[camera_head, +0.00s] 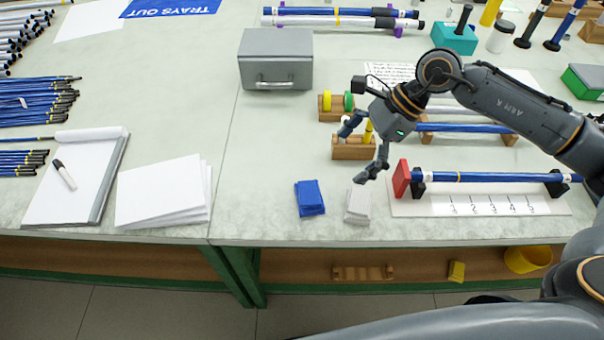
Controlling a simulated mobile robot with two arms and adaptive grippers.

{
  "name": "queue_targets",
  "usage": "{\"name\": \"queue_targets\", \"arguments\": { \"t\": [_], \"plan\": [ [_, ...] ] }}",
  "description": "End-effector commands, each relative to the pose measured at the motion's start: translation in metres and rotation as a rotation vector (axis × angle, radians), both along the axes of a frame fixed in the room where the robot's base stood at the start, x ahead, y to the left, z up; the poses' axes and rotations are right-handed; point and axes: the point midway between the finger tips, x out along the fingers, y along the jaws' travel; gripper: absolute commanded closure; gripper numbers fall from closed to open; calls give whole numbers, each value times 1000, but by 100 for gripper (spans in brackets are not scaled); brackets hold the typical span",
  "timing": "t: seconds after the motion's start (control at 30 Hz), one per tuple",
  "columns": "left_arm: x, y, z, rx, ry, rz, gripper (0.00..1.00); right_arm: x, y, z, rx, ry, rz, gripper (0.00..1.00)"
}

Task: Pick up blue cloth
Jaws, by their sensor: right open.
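The blue cloth (310,198) lies folded on the bench near its front edge, left of a similar light grey folded cloth (358,205). My right gripper (351,155) is open and empty, above the bench and up and to the right of the blue cloth. One fingertip reaches down towards the grey cloth, and the other is in front of a small wooden holder. My left gripper is not in view.
A grey metal box (276,60) stands behind the cloths. Wooden holders (353,148) with tape rolls are just behind the gripper. A blue rod (490,177) rests over a numbered strip (500,206) at right. Paper stacks (160,190) lie at left.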

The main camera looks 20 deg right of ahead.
Motion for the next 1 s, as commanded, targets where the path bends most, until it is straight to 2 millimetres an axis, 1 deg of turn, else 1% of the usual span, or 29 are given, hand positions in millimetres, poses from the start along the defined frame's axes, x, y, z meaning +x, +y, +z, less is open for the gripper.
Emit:
{"name": "queue_targets", "arguments": {
  "t": [0.03,0.1,0.17,0.27,0.4,0.5,0.63,0.77,0.9,1.0],
  "plan": [
    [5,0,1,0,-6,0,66,0,-1,-1,-7,1,1,0],
    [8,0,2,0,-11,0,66,0,1,-6,-10,4,3,0],
    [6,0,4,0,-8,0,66,0,7,-14,-9,4,4,0],
    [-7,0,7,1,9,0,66,0,18,-30,-8,4,6,0],
    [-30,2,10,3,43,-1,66,2,33,-53,-8,4,4,0],
    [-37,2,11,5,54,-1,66,3,40,-64,-7,2,3,0],
    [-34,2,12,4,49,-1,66,3,44,-72,-8,2,2,0],
    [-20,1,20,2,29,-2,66,3,51,-80,-7,3,3,0],
    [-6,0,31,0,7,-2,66,5,63,-99,-7,4,4,0],
    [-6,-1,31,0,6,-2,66,6,70,-110,-7,4,2,0]
  ]
}}
